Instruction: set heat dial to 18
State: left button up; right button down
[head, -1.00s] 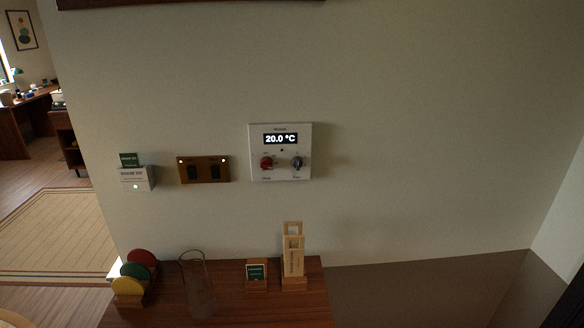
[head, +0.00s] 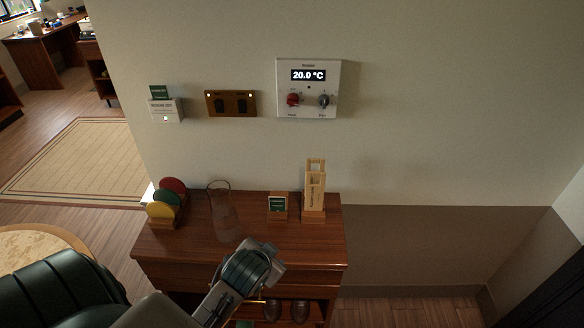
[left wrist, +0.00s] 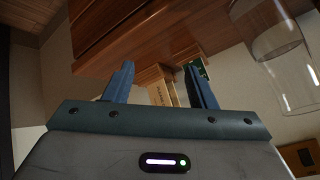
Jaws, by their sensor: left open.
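A white thermostat panel (head: 308,62) is on the wall in the head view. Its display (head: 308,75) reads 20.0 °C. Below the display are a red dial (head: 292,100) on the left and a dark grey-blue dial (head: 324,101) on the right; their small labels are too small to read. My left gripper (head: 272,262) is well below the panel, in front of the wooden cabinet, touching neither dial. In the left wrist view my left gripper (left wrist: 160,82) has its two fingers apart with nothing between them. My right gripper is not in view.
A brown switch plate (head: 231,103) and a white card holder (head: 166,110) are on the wall left of the panel. The wooden cabinet (head: 180,243) bears coloured discs (head: 164,198), a glass vase (head: 222,210), a green card (head: 278,203) and a wooden stand (head: 314,190). Wall right of the panel is clear.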

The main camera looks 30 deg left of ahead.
pick_arm(q)
jog(key=w+a+r+t+y, duration=0.3)
jog(key=w+a+r+t, duration=0.1)
jog(key=w+r, duration=0.8)
jog(key=m+t+y, duration=0.2)
jog(key=t, duration=0.2)
send_near(292, 104)
jog(key=p+x, duration=0.4)
jog(key=x, duration=0.4)
jog(key=shift+r, duration=0.15)
jog(key=shift+w+a, duration=0.25)
jog(key=shift+w, duration=0.3)
jog(key=shift+c, duration=0.4)
